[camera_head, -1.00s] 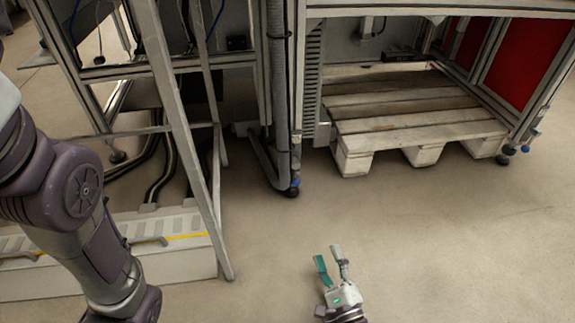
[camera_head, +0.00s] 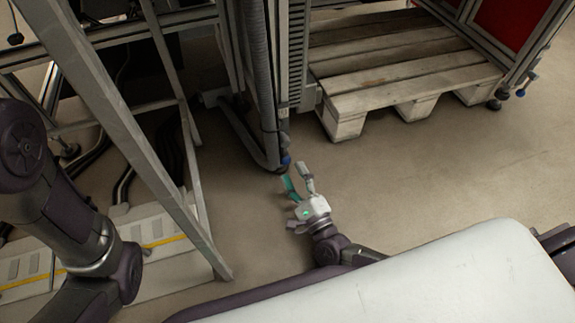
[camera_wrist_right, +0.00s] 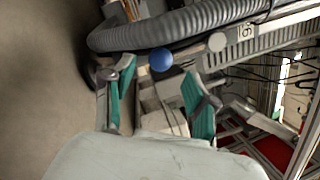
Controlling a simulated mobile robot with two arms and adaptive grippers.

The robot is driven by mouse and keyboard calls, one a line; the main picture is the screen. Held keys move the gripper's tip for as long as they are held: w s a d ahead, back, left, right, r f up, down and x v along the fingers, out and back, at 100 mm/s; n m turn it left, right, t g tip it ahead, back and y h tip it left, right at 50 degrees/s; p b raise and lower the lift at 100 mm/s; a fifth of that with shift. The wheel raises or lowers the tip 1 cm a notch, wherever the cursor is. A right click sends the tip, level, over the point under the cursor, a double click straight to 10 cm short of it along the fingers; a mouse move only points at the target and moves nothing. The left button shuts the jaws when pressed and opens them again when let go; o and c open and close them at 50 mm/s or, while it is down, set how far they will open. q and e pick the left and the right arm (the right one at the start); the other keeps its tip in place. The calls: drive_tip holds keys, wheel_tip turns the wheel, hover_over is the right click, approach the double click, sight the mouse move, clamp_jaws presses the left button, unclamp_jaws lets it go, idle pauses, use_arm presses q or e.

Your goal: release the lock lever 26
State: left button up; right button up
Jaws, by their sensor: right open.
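I cannot make out a lock lever marked 26 in either view. My right gripper (camera_head: 298,180) is open and empty in the head view, below the foot of a machine post. Its two green-padded fingers also show spread in the right wrist view (camera_wrist_right: 158,92). A blue round knob (camera_wrist_right: 161,60) shows beyond the fingertips there. A blue part also shows at the post's foot in the head view (camera_head: 286,160). My left arm comes in at the left, but its gripper is out of view.
A grey corrugated hose (camera_wrist_right: 180,28) runs across the top of the wrist view, near a small label (camera_wrist_right: 245,31) I cannot read surely. A wooden pallet (camera_head: 400,88) lies right of the post. Bare floor lies around my right gripper.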

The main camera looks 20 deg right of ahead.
sight(285, 153)
drive_tip(key=b+x, duration=0.1)
drive_tip(key=x, duration=0.2)
drive_tip(key=shift+w, duration=0.2)
drive_tip(key=shift+c, duration=0.3)
drive_tip(key=shift+a, duration=0.1)
clamp_jaws()
